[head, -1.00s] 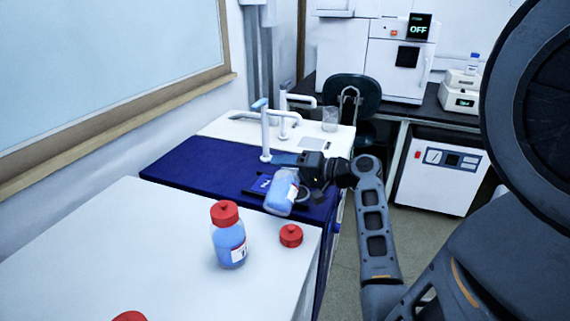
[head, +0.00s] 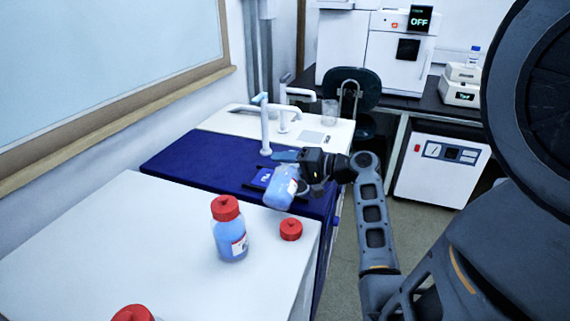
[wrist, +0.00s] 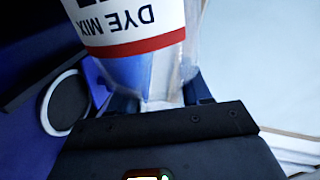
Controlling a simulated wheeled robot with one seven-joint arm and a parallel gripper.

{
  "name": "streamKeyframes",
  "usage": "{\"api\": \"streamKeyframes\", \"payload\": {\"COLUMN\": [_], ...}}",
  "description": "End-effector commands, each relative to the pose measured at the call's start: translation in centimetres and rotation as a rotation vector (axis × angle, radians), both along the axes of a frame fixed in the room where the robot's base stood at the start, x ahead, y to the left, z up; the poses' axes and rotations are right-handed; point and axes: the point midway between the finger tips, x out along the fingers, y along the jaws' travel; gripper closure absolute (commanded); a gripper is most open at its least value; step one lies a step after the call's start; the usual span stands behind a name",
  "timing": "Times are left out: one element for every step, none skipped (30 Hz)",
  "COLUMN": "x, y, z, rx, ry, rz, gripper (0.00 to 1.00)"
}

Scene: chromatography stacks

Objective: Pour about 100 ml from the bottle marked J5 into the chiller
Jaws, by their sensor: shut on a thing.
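My gripper (head: 312,167) is shut on a bottle of blue liquid (head: 279,187) and holds it tilted above the near edge of the dark blue worktop. In the wrist view the bottle (wrist: 150,70) fills the top; its label reads "DYE MIX" upside down. I cannot read J5 on it, and its mouth is not clear to see. A red cap (head: 290,229) lies loose on the white counter. A white floor unit with a red switch and a panel (head: 441,165) stands under the back bench; I cannot tell whether it is the chiller.
A capped blue bottle (head: 229,232) stands on the white counter (head: 120,250), with another red cap (head: 133,313) at the front edge. A flat dark blue pad (head: 262,178) lies near the held bottle. White taps (head: 265,125) and a glass beaker (head: 329,112) stand behind.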

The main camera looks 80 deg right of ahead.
Motion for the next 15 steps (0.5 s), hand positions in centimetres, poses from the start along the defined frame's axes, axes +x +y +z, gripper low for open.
{"api": "streamKeyframes", "payload": {"x": [0.01,0.01,0.01,0.01,0.0,0.01,0.0,0.0,0.0,0.0,0.0,0.0,0.0,0.01,0.01], "y": [-0.03,-0.03,-0.05,-0.08,-0.1,-0.14,-0.14,-0.13,-0.13,-0.13,-0.14,-0.15,-0.16,-0.19,-0.21], "z": [0.09,0.07,0.03,-0.01,-0.07,-0.17,-0.27,-0.29,-0.28,-0.29,-0.3,-0.34,-0.39,-0.46,-0.55], "rx": [0.002,0.005,0.011,0.018,0.026,0.039,0.04,0.039,0.038,0.039,0.042,0.047,0.054,0.061,0.072], "ry": [-0.001,-0.002,-0.002,-0.003,-0.004,-0.005,-0.005,-0.005,-0.005,-0.005,-0.005,-0.006,-0.006,-0.007,-0.008], "rz": [0.0,-0.001,0.0,0.0,-0.001,0.0,-0.001,0.0,0.0,0.0,-0.001,-0.001,0.0,-0.001,-0.001], "gripper": [1.0,1.0,1.0,1.0,1.0,1.0,1.0,1.0,1.0,1.0,1.0,1.0,1.0,1.0,1.0]}}
